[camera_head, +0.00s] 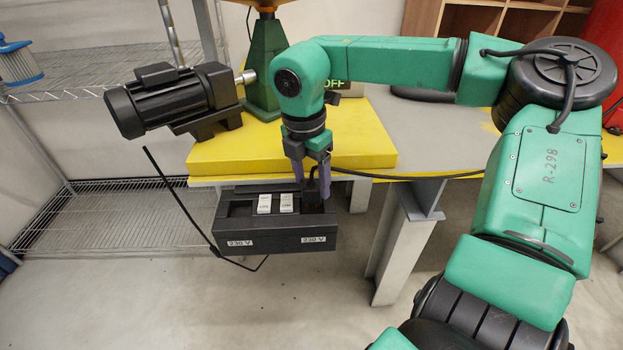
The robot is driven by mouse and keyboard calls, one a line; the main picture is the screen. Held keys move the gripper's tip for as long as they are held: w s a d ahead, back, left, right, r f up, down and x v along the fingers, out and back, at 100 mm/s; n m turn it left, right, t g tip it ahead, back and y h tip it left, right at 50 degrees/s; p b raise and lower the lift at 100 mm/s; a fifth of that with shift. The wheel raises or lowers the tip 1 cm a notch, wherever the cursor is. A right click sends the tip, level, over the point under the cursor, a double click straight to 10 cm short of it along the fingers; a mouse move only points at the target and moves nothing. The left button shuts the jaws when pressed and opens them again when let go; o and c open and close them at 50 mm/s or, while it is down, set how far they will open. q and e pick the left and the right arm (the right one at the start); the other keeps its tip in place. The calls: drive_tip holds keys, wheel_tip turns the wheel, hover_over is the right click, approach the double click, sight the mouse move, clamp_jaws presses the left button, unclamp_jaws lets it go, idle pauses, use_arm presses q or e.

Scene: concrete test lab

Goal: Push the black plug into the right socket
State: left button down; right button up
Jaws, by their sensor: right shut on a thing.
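A black socket box (275,243) hangs at the front edge of the yellow table, with a "230 V" label at each end of its front face. Its left socket (238,208) is an empty dark recess. My right gripper (312,190) points down over the right end of the box, its purple fingers shut on the black plug (314,186). The plug is at the right socket, upright between the fingers. The fingers and the dark colours hide how deep it sits. My left gripper is out of view.
Two white switches (275,203) sit between the sockets. A black cable (420,178) runs right from the plug; another (180,203) hangs left of the box. Wire shelving (110,215) stands at left.

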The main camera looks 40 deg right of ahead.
idle(0.3)
drive_tip(key=shift+f+b, duration=1.1)
drive_tip(key=shift+f, duration=0.15)
drive_tip(key=o, duration=1.5)
drive_tip(key=shift+r+p, duration=1.35)
drive_tip(key=shift+r, duration=1.2)
